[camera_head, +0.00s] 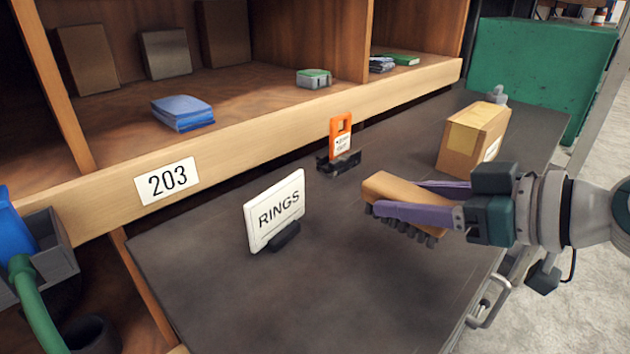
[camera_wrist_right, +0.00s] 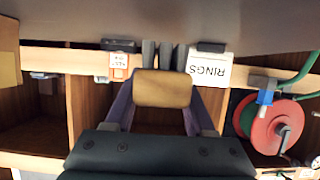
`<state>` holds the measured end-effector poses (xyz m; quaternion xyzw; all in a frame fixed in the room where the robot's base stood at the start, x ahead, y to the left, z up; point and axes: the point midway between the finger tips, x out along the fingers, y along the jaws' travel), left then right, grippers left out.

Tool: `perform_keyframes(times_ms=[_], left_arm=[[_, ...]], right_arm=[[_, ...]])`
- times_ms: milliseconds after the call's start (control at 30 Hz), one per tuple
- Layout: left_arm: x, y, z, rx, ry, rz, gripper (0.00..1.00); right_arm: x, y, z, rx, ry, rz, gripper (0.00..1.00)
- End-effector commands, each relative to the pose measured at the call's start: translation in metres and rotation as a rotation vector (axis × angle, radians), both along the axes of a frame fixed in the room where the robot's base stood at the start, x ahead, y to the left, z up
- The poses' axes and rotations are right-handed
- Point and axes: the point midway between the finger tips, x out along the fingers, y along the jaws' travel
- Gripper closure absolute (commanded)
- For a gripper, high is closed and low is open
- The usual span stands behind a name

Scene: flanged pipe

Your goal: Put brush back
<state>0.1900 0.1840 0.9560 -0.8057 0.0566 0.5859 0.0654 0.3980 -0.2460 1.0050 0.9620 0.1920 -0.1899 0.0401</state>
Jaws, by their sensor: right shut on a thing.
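My right gripper (camera_head: 400,198) comes in from the right and is shut on the brush (camera_head: 402,188). The brush has a tan wooden block, and its dark bristles point down. It is over the dark worktop (camera_head: 340,300); I cannot tell whether the bristles touch it. In the right wrist view, the block (camera_wrist_right: 162,88) sits between the purple fingers, with grey bristles beyond it. The brush is to the right of the white RINGS sign (camera_head: 275,211) and apart from it. My left gripper is not in view.
An orange tag in a black holder (camera_head: 340,150) stands near the shelf edge. A cardboard box (camera_head: 473,140) stands behind my right gripper. The wooden shelf (camera_head: 240,140) bears a 203 label. A grey bin (camera_head: 45,255) is at the left. The worktop's front is clear.

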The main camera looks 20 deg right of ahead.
Motion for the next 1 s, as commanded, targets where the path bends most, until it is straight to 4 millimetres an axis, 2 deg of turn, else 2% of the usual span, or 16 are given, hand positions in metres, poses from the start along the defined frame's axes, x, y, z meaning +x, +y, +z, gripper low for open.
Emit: perform_keyframes(times_ms=[33, 100, 200, 467, 633, 667, 900, 1000], left_arm=[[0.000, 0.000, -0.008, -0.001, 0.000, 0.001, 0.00], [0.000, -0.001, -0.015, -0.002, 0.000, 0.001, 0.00], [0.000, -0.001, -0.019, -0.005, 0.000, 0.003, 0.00], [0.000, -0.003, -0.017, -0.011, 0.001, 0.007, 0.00], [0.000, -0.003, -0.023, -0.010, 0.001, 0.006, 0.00], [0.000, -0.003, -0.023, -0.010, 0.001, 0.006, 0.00], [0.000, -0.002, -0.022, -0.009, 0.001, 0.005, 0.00], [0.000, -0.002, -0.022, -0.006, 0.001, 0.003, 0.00]], right_arm=[[0.000, 0.000, -0.013, 0.002, 0.001, -0.002, 1.00], [0.000, 0.000, -0.025, 0.003, 0.000, -0.003, 1.00], [0.000, 0.000, -0.034, 0.001, -0.001, -0.003, 1.00], [0.000, 0.000, -0.034, 0.000, -0.001, -0.001, 1.00], [0.000, 0.000, -0.039, 0.000, -0.001, -0.001, 1.00], [0.000, 0.000, -0.039, 0.000, 0.000, 0.000, 0.44], [0.000, 0.000, -0.038, 0.001, 0.000, 0.000, 0.17], [0.000, 0.000, -0.038, 0.001, 0.000, 0.000, 0.15]])
